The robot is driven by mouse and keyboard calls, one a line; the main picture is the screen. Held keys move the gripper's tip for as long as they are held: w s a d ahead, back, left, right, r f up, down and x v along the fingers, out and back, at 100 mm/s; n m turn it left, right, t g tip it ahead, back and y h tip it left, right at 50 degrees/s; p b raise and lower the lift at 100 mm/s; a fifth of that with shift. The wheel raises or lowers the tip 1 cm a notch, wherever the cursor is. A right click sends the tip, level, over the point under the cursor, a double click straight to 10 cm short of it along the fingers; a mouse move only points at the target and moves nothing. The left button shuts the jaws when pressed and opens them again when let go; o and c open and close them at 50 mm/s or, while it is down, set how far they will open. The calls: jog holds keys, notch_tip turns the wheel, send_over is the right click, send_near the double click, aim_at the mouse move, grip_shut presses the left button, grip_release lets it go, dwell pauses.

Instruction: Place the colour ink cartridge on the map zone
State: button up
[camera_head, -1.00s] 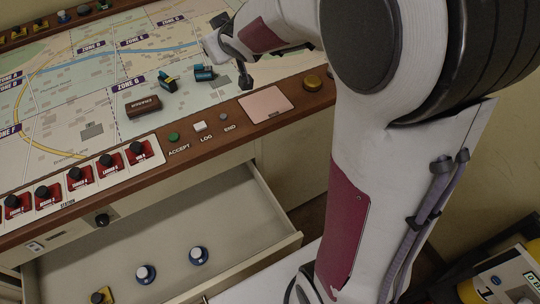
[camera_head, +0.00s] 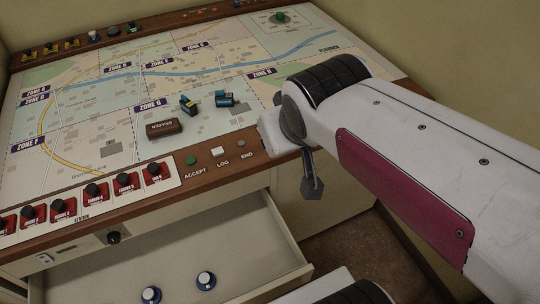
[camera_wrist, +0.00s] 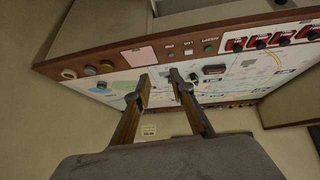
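Two small dark cartridge-like blocks with coloured labels lie on the map. The left block (camera_head: 189,106) shows teal and yellow. The right block (camera_head: 224,98) shows mostly teal-blue. I cannot tell for certain which is the colour ink cartridge. Both lie around the zone G label (camera_head: 152,104) on the map (camera_head: 100,110). My gripper (camera_wrist: 160,78) is open, with nothing visible between its fingers. In the head view, my arm hides most of it, and it is at the console's front right edge, right of the blocks.
A brown eraser (camera_head: 162,128) lies just in front of the left block. Red switches (camera_head: 95,193) and the ACCEPT, LOG and END buttons line the front edge. An open drawer (camera_head: 180,255) below holds blue-and-white round items (camera_head: 206,280).

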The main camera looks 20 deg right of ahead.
jog(key=s+a+f+g+y, duration=0.1)
jog(key=s+a+f, duration=0.1)
jog(key=s, duration=0.7)
jog(key=shift+s+a, duration=0.2)
jog(key=shift+a, duration=0.55)
